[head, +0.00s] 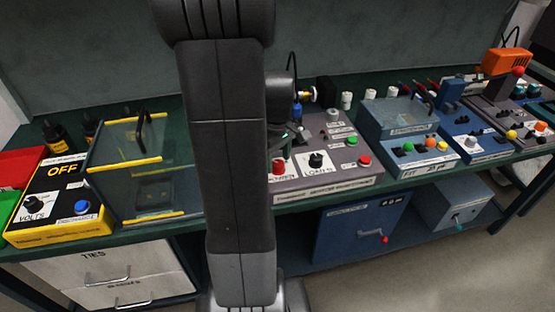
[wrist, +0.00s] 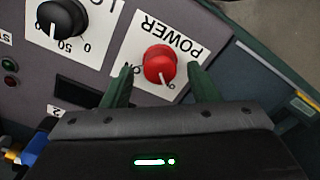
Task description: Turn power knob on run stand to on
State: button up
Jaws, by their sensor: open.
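The red power knob (wrist: 160,65) sits on a white label reading POWER, upside down in the wrist view. Its white pointer line is directed down and slightly right there, away from the ON mark (wrist: 128,72) at the label's left; the other mark is partly hidden. My gripper (wrist: 161,72) is open, with one dark green finger on each side of the knob; I cannot tell whether either touches it. In the head view the red knob (head: 278,166) is at the left front of the grey run stand (head: 325,190), partly beside my arm, which hides much of the gripper.
A black load knob (wrist: 62,18) is beside the power knob; it also shows in the head view (head: 316,160). A red button (head: 365,161) is farther right. A clear-lidded box (head: 140,180) stands left of my arm, and a blue-grey unit (head: 397,122) to the right.

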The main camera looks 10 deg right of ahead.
jog(key=shift+f, duration=0.35)
jog(key=c, duration=1)
